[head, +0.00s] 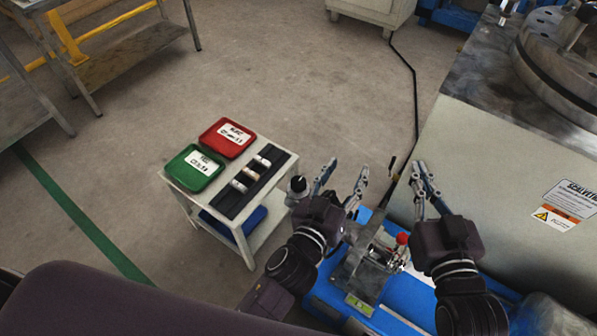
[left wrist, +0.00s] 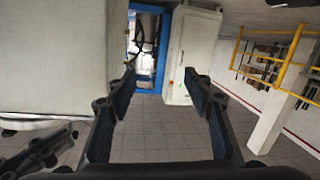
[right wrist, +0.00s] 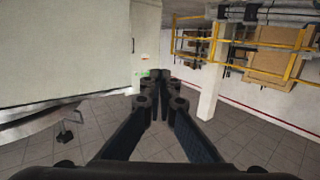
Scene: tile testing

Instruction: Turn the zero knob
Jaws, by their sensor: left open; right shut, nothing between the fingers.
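A small metal device (head: 362,272) sits on the blue bench (head: 325,292) at the lower middle of the head view. A red ball-shaped knob (head: 402,238) stands on its right side; I cannot tell whether this is the zero knob. My left gripper (head: 342,178) is open and empty, beyond and left of the device. My right gripper (head: 418,172) is shut and empty, beyond the red knob and apart from it. The left wrist view shows spread fingers (left wrist: 160,80); the right wrist view shows fingertips together (right wrist: 160,80). Neither wrist view shows the device.
A small cart (head: 262,215) left of my left gripper carries a red tray (head: 226,138), a green tray (head: 195,168) and a dark rack (head: 236,203) with several samples. A large pale machine (head: 480,165) stands close on the right.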

